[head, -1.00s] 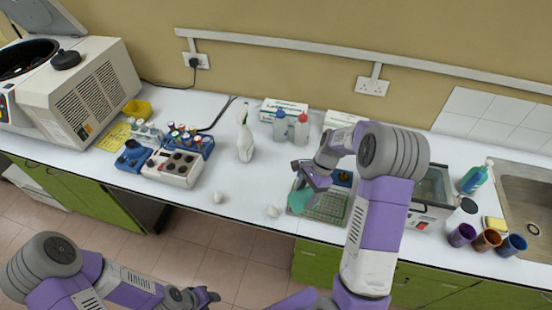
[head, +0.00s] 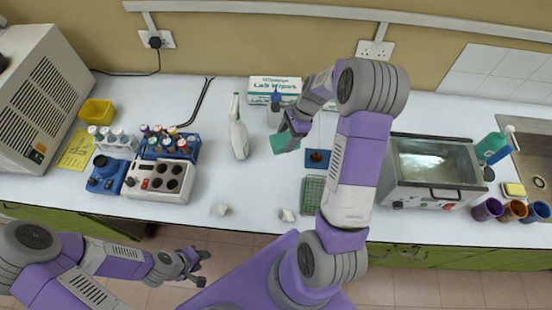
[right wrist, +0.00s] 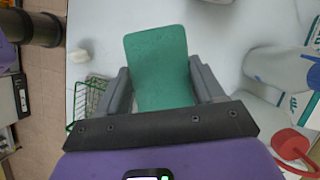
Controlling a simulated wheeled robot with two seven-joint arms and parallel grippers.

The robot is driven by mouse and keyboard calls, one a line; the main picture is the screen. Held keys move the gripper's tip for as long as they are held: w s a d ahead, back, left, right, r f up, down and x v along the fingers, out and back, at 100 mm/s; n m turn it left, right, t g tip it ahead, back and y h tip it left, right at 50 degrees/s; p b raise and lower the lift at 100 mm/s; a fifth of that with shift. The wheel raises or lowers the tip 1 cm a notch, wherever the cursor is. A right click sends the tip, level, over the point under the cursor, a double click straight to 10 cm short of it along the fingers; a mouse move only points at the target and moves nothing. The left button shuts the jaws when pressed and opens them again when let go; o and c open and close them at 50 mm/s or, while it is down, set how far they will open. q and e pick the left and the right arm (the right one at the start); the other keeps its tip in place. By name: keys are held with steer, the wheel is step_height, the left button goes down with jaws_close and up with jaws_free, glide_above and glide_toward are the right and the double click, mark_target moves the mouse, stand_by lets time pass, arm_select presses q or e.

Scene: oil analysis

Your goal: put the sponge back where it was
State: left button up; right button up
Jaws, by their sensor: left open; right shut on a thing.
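The green sponge (head: 285,144) is held by my right gripper (head: 296,127) over the white counter, between the spray bottle (head: 239,137) and the green wire rack (head: 312,195). In the right wrist view the sponge (right wrist: 158,62) is a flat green pad between the two fingers of my right gripper (right wrist: 163,82), projecting beyond them. Its exact height over the counter is hard to tell. My left gripper (head: 198,268) is open and empty, in front of the counter edge.
A blue-capped bottle (head: 275,103) and a lab wipes box (head: 274,88) stand behind the sponge. A red-capped bottle (right wrist: 292,145) is close by in the wrist view. Crumpled white pieces (head: 287,215) lie near the front edge. A water bath (head: 433,165) stands right.

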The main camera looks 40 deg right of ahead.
mark_target(284, 141)
steer(key=f+b, duration=0.1)
steer(key=w+f+b, duration=0.1)
steer(key=f+b, duration=0.1)
steer(key=f, duration=0.1)
steer(key=shift+w, duration=0.25)
step_height(284, 141, down, 10)
steer(key=shift+f+b, duration=0.1)
steer(key=shift+b, duration=0.3)
arm_select(q)
steer(key=f, duration=0.2)
steer(key=w+f, duration=0.1)
steer(key=f, duration=0.1)
steer(key=shift+w+f, duration=0.2)
steer(key=shift+f, duration=0.2)
arm_select(e)
steer(key=o, duration=0.5)
steer(key=shift+s, duration=0.1)
steer(key=o, duration=0.4)
arm_select(q)
steer(key=shift+f, duration=0.1)
arm_select(e)
steer(key=shift+o, duration=0.2)
